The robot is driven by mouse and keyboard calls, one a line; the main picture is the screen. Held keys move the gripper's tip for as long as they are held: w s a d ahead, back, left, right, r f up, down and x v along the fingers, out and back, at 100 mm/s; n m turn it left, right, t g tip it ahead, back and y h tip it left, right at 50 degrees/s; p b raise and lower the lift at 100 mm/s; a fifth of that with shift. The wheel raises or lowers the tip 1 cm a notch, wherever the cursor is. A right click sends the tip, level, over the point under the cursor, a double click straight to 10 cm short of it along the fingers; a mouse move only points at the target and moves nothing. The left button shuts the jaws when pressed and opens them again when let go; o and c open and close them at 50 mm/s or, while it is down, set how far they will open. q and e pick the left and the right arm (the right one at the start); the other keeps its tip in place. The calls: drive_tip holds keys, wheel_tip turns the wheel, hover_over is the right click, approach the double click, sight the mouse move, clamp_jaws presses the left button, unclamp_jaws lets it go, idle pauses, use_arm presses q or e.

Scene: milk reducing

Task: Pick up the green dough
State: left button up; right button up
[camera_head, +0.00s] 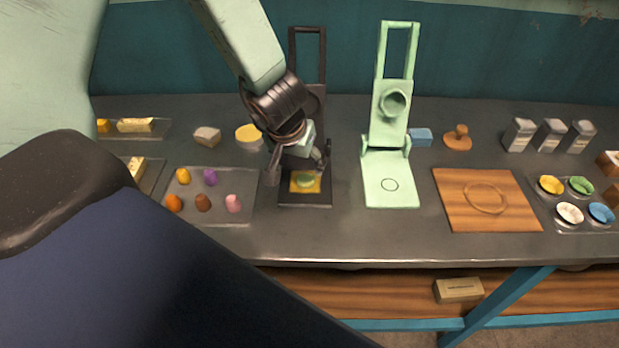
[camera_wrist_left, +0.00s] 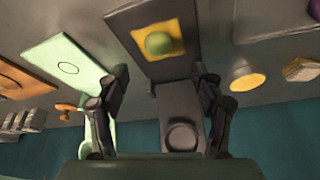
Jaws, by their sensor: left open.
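The green dough (camera_head: 305,181) is a small rounded lump on a yellow square (camera_head: 296,188) on the base of the black press (camera_head: 305,199). In the left wrist view the dough (camera_wrist_left: 158,43) shows as a green ball on the yellow square, beyond the fingertips. My left gripper (camera_head: 297,175) is just above the dough in the head view, pointing down at the black press. In the left wrist view its two fingers (camera_wrist_left: 160,82) are spread apart with nothing between them. My right gripper is not in view.
A tray of colored dough lumps (camera_head: 207,220) lies left of the black press. A pale green press (camera_head: 388,185) stands close on its right. A wooden board (camera_head: 485,225), a tray of colored bowls (camera_head: 575,226) and grey containers (camera_head: 550,134) are further right.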

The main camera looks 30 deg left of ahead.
sight(306, 180)
use_arm(q)
drive_tip(key=shift+b+x, duration=0.45)
drive_tip(key=shift+x, duration=0.5)
drive_tip(key=shift+s+f+b, duration=0.1)
drive_tip(key=shift+f+b, duration=0.5)
drive_tip(key=shift+f, duration=0.2)
drive_tip(key=b+x, duration=0.2)
drive_tip(key=x, duration=0.1)
drive_tip(key=shift+d+f, duration=0.1)
drive_tip(key=shift+f, duration=0.05)
drive_tip(key=shift+w+f, duration=0.2)
drive_tip(key=shift+w, duration=0.05)
drive_tip(key=shift+r, duration=0.1)
